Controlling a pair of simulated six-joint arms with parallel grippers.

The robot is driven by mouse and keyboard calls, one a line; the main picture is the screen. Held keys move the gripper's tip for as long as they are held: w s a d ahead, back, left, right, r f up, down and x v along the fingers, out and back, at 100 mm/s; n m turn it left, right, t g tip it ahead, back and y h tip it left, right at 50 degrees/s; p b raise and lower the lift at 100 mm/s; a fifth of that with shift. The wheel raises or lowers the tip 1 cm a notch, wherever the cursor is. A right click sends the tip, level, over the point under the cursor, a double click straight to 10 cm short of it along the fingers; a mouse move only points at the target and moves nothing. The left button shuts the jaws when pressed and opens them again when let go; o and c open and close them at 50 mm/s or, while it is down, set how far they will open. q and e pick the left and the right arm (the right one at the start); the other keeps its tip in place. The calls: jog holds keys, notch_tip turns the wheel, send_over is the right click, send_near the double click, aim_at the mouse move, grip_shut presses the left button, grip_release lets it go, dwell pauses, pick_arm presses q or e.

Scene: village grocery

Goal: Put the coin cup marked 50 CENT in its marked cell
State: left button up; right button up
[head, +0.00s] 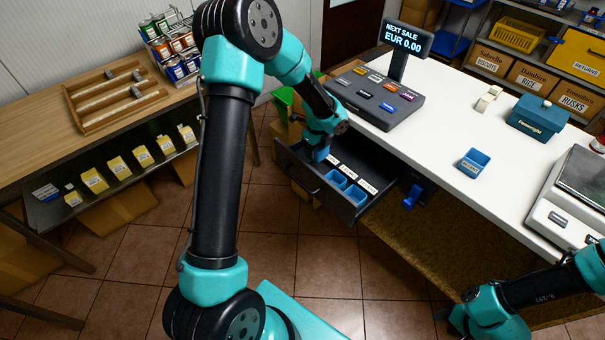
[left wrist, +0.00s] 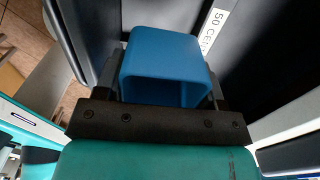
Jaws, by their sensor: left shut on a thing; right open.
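My left gripper (head: 322,146) is shut on a blue coin cup (left wrist: 160,62) at the far left end of the open dark cash drawer (head: 292,165). The cup's marking is hidden. In the left wrist view, a white label (left wrist: 214,24) reading "50 CE…" lies on the drawer just beyond the cup, up and to the right. I cannot tell whether the cup touches the drawer floor. Two blue cups, one (head: 337,179) and another (head: 355,194), sit in the drawer's nearer cells beside white labels. My right gripper (head: 449,318) is open at the lower right, away from the drawer.
The till keypad (head: 376,97) stands above the drawer. A blue box (head: 538,118) and a scale (head: 572,190) are to the right. A wooden tray (head: 105,95) is on the left table.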

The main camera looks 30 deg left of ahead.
pick_arm(q)
jog(key=shift+d, duration=0.1)
jog(key=shift+f, duration=3.15)
jog(key=shift+f, duration=1.85)
jog(key=shift+f, duration=0.1)
jog(key=o, duration=0.9)
notch_tip(320, 180, up, 12)
jog(key=shift+r, duration=0.15)
